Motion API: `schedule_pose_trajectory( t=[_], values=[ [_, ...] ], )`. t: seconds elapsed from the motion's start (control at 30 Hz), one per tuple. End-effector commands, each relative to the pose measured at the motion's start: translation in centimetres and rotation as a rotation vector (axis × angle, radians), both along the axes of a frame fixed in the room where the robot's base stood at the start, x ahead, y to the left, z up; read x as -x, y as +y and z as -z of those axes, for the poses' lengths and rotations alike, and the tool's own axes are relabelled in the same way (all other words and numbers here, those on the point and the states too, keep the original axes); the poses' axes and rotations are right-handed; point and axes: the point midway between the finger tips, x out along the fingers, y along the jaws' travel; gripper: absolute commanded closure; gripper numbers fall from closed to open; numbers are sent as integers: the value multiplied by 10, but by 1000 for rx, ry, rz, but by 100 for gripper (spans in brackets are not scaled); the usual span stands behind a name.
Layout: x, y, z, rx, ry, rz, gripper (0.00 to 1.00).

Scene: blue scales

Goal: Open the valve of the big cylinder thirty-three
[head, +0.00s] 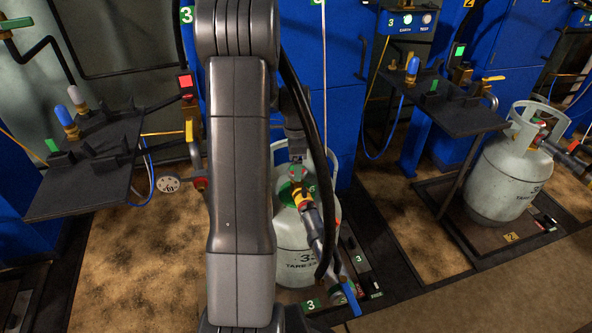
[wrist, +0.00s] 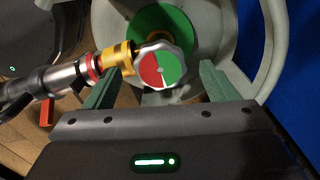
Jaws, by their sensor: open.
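The big grey cylinder (head: 288,262) marked 33 stands on the floor platform, partly hidden by my arm. Its round valve handwheel (wrist: 163,66) has a grey rim and a face split into red on the left and green on the right, with a small white mark near the bottom. A brass fitting (wrist: 117,54) with a filling hose connector (wrist: 62,78) is attached at its left. My gripper (wrist: 159,70) is open, its two green fingers on either side of the handwheel with a gap at each side. In the head view my arm hides most of the gripper.
The cylinder's pale collar (wrist: 270,50) curves around the valve on the right. The hose connector (head: 322,238) slopes down in front of the cylinder. A second grey cylinder (head: 508,175) stands at right. Black shelves (head: 85,180) and (head: 445,105) flank the station.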

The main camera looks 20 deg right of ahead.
Motion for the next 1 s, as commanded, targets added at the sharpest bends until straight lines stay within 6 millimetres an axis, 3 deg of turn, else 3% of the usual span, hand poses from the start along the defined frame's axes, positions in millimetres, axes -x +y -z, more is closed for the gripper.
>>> schedule_pose_trajectory(
  t=[0.13, 0.47, 0.7, 1.0],
  values=[
    [0, 0, 14, 0, 1, 0, 21],
    [0, 0, 17, 0, 0, 0, 21],
    [0, 0, 17, 0, 0, 0, 64],
    [0, 0, 16, 0, 0, -27, 66]
  ],
)
